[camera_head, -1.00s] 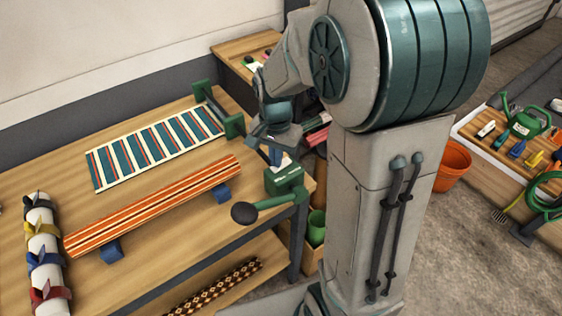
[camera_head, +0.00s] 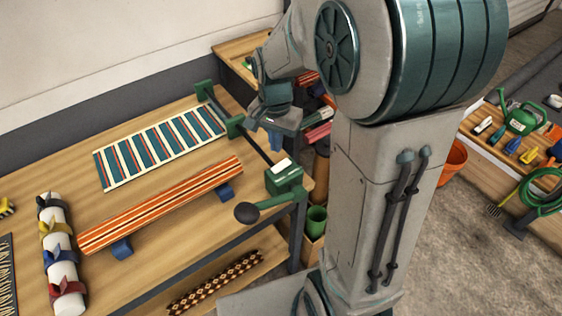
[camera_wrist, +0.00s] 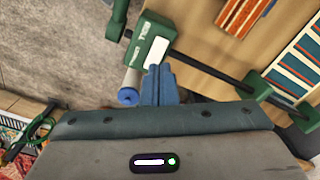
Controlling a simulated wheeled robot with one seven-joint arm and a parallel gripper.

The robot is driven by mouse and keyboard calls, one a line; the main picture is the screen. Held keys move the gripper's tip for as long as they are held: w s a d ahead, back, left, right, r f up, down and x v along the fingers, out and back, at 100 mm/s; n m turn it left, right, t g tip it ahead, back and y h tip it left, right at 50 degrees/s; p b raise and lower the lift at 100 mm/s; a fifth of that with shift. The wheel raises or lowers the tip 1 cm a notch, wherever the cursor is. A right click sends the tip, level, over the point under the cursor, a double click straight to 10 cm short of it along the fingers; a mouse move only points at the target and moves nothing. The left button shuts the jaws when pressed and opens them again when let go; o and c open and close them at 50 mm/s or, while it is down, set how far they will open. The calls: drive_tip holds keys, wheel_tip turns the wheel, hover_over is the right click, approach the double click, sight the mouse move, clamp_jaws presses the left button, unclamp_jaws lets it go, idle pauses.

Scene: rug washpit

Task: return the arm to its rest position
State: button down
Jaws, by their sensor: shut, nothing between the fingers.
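My gripper (camera_head: 274,140) has blue fingers and is shut and empty. It hangs above the right end of the workbench, just behind and above a green crank box (camera_head: 285,182) with a white patch on top. In the wrist view, the closed blue fingers (camera_wrist: 160,84) point towards that green box (camera_wrist: 150,42) and look apart from it. My arm rises at the right of the head view and hides part of the floor and shelving behind it.
The workbench (camera_head: 150,105) carries a striped teal-and-white mat (camera_head: 160,148), an orange striped runner (camera_head: 165,203) on blue supports, and a white roll with coloured straps (camera_head: 65,270). A green bucket (camera_head: 316,220) stands below. An orange bucket (camera_head: 453,160) and tool tray (camera_head: 510,135) are right.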

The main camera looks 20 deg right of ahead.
idle(0.3)
drive_tip(key=s+r+n+t, duration=0.1)
drive_tip(key=s+r+n, duration=0.2)
drive_tip(key=s, duration=0.4)
drive_tip(key=s+r+n+t, duration=0.2)
drive_tip(key=s+r+n, duration=0.2)
drive_tip(key=s, duration=0.3)
drive_tip(key=shift+s+r+n, duration=0.2)
drive_tip(key=shift+s+n, duration=0.05)
drive_tip(key=shift+n, duration=0.55)
